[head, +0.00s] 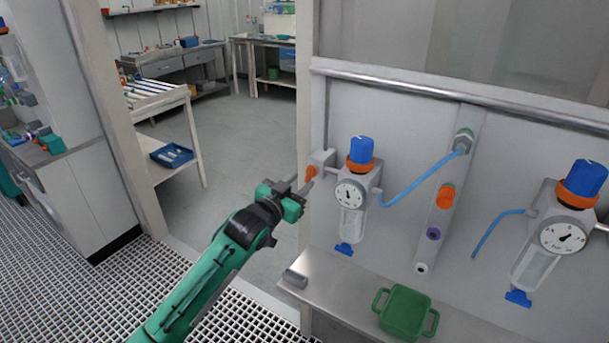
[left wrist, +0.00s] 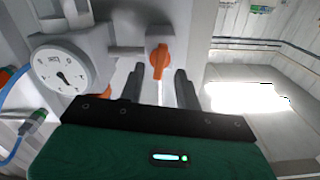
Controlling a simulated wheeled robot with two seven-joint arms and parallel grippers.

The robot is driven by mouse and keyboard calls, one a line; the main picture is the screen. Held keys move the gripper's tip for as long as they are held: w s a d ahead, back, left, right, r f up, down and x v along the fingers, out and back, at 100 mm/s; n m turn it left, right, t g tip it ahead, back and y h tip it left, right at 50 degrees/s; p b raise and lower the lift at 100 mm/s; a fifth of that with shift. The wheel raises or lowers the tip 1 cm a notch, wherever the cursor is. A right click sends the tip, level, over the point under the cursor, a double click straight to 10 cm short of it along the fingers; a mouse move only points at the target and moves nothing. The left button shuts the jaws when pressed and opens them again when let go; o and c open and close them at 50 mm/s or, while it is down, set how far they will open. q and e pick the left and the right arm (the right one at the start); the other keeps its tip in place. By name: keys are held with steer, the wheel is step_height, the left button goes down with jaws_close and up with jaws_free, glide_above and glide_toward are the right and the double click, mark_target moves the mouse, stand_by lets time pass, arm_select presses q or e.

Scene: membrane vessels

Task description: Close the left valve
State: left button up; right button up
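The left valve is a small orange handle (head: 311,172) on a grey block, left of the left regulator (head: 351,190) with its blue knob and round gauge. In the left wrist view the orange handle (left wrist: 160,61) points down the picture from its round hub. My left gripper (head: 302,188) is close in front of the valve. In the left wrist view, the two dark fingers of my left gripper (left wrist: 159,82) are apart, with the handle showing in the gap near their tips. I cannot tell whether they touch it. My right gripper is not in view.
The gauge (left wrist: 62,70) of the left regulator is close beside the fingers. A second regulator (head: 555,235) hangs at the right. Left of the panel is open floor.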

mark_target(310, 173)
arm_select(q)
steer(key=shift+x, duration=1.45)
jaws_close()
